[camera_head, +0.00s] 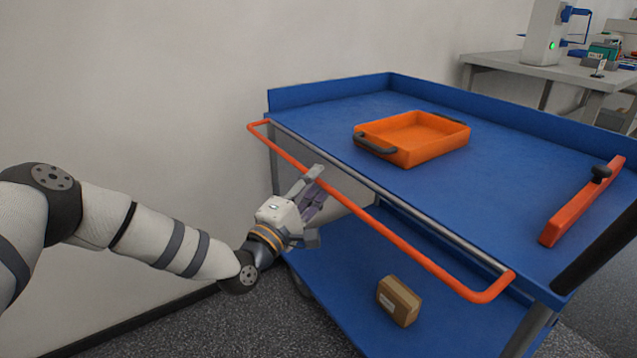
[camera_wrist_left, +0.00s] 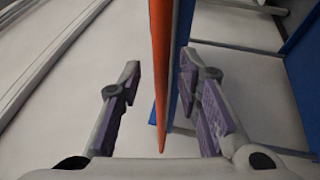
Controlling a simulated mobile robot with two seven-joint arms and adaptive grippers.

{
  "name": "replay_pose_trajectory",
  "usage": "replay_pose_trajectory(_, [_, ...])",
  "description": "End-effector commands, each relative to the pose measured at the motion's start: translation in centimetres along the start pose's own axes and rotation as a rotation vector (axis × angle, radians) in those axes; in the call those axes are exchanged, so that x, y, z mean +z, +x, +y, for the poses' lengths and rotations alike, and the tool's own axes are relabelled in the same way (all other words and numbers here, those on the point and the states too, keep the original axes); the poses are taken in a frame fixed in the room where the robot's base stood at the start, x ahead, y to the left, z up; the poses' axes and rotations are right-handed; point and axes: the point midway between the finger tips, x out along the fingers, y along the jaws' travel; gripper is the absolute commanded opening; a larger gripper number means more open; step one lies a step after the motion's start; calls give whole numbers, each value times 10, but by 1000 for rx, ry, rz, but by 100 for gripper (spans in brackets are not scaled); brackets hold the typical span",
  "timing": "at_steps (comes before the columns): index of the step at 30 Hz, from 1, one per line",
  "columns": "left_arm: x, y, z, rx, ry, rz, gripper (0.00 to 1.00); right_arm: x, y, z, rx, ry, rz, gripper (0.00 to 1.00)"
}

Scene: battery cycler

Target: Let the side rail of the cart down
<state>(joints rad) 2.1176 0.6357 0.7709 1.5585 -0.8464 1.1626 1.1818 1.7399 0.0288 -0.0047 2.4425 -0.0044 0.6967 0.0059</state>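The blue cart (camera_head: 480,125) has an orange tubular side rail (camera_head: 393,236) running along its near long side, standing out from the top deck's edge. Its bent ends reach back to the cart. My left gripper (camera_head: 312,184) is at the rail, toward its far left part. In the left wrist view, the fingers (camera_wrist_left: 165,100) are spread apart, with the orange rail (camera_wrist_left: 160,75) passing between them. I see a gap on the left finger's side; the rail lies closer to the right finger. Contact cannot be told. My right gripper is not in view.
An orange tray (camera_head: 443,139) with a dark handle sits on the top deck. A cardboard box (camera_head: 398,301) lies on the lower shelf. A wall (camera_head: 150,90) stands behind; a workbench (camera_head: 530,68) is far right.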

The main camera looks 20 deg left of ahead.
Motion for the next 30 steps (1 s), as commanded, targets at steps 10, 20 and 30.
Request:
replay_pose_trajectory(10, [0,14,-1,-3,-1,1,31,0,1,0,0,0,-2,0])
replay_pose_trajectory(20, [0,14,-1,-3,0,0,0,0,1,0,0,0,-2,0])
replay_pose_trajectory(30, [2,20,22,-142,65,-1,0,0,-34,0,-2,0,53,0])
